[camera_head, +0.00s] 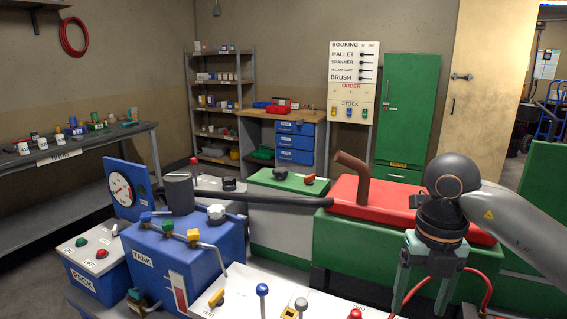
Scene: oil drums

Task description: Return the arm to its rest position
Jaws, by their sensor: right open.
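My right gripper (421,292) hangs at the right of the head view, pointing down. Its two green fingers are spread apart, with nothing seen between them. The grey right arm (515,225) comes in from the right edge. The gripper is in front of the green bench with the red top (390,212) and near the white panel (255,299) at the bottom. A red hose (487,290) passes close to the fingers. My left gripper is not in view.
A blue tank (205,262) with valves stands left of centre, beside a gauge (121,190) and a blue box (95,262) with buttons. A black pipe (262,199) runs across to the red top. A brown bent pipe (362,185) rises there. Floor shows at the left.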

